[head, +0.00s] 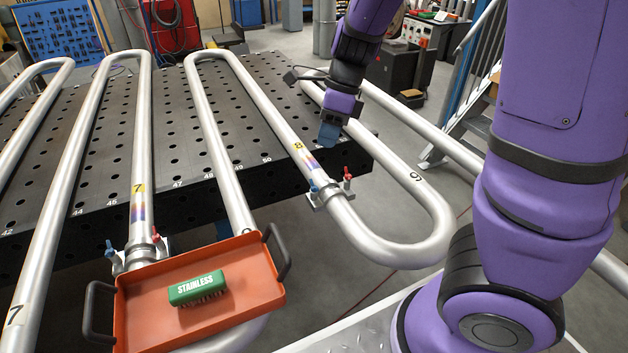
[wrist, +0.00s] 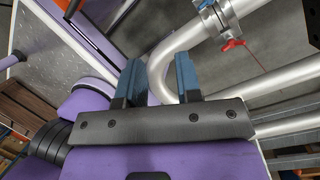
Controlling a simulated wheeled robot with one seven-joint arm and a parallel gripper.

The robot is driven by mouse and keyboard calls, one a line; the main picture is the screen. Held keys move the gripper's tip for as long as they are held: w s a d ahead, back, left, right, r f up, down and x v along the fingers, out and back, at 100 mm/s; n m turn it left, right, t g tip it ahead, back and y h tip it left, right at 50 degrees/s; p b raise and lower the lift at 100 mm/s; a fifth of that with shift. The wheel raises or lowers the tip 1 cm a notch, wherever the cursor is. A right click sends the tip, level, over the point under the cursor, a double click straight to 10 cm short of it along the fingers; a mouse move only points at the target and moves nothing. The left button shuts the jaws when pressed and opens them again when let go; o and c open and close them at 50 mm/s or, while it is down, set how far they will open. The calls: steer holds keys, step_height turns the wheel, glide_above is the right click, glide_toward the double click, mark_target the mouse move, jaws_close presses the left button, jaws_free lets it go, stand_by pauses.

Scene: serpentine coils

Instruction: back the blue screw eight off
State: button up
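The blue screw of clamp eight (head: 313,187) stands on the left side of the clamp (head: 331,194), just below the yellow "8" tag on a steel tube. A red screw (head: 347,174) stands on its right side. My gripper (head: 328,134) hangs above and behind this clamp, apart from it. In the wrist view my gripper (wrist: 160,68) has its two blue fingers spread with nothing held; a tube bend shows beyond them. The clamp (wrist: 214,17) and its red screw (wrist: 232,44) show at the top there. A bit of blue at that view's upper edge is too small to identify surely.
Clamp seven, with a blue screw (head: 109,248) and red screw (head: 155,235), is at left. An orange tray (head: 135,315) holding a green "STAINLESS" brush (head: 197,288) sits in front of it. Serpentine tubes cross the perforated black table (head: 175,150). Stairs (head: 470,125) stand at right.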

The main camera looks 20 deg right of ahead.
mark_target(314, 183)
steer(key=w+f+m+h, duration=0.1)
steer(key=w+f+m, duration=0.1)
steer(key=f+m, duration=0.2)
steer(key=w+f+m+h, duration=0.1)
steer(key=f+m, duration=0.3)
steer(key=f, duration=0.4)
steer(key=w+f+m+h, duration=0.1)
steer(key=w+f+m, duration=0.2)
steer(key=f, duration=0.3)
steer(key=shift+w+f+m, duration=0.1)
steer(key=shift+w+m, duration=0.2)
steer(key=shift+m, duration=0.1)
jaws_close()
